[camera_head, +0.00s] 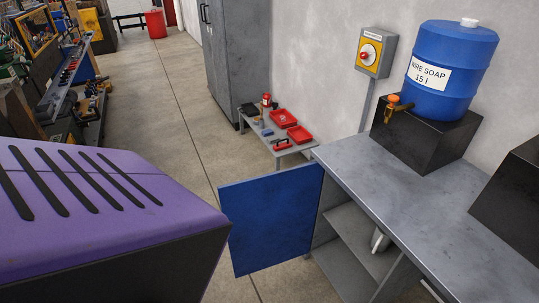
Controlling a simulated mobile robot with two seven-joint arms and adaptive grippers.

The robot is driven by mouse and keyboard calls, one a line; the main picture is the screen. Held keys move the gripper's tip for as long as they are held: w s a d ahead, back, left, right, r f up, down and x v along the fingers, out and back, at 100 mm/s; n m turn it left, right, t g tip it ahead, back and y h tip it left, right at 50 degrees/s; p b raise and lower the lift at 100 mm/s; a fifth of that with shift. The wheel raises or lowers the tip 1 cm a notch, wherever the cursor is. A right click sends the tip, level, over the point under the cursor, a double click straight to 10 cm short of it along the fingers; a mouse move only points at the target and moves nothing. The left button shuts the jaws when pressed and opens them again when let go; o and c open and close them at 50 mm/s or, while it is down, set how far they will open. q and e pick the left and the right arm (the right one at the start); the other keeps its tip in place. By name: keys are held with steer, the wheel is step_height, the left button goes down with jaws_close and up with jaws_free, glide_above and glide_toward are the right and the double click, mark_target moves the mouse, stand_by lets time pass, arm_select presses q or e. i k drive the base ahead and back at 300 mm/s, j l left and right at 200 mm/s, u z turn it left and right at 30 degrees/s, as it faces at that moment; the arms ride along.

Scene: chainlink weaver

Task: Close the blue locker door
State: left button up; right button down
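The blue locker door (272,218) stands open at the middle bottom of the head view. It sticks out to the left from the far front corner of a grey locker (405,195) with a worktop. The locker's inside is exposed, with a grey shelf (360,239) and a pale cylindrical object (380,241) partly visible. No handle shows on the side of the door I see. Neither of my grippers is in view.
A purple housing with black strips (105,210) fills the left foreground, close to the door's free edge. A low table with red trays (284,118) stands behind the door. A blue soap barrel (450,60) sits on a black block on the worktop. Floor is clear at left centre.

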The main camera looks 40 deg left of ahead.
mark_target(272, 214)
steer(key=k+l+z, duration=0.2)
steer(key=k, duration=0.8)
steer(key=j+z, duration=0.1)
steer(key=z, duration=0.6)
steer(key=k+j+z, duration=0.1)
steer(key=z, duration=0.25)
steer(key=k+j, duration=0.1)
steer(key=j, duration=1.35)
steer(key=k+j, duration=0.15)
steer(key=j, duration=0.6)
steer(key=k+j, duration=0.1)
steer(key=j, duration=0.6)
steer(key=k+j, duration=0.1)
steer(key=j, duration=1.35)
steer(key=k, duration=0.05)
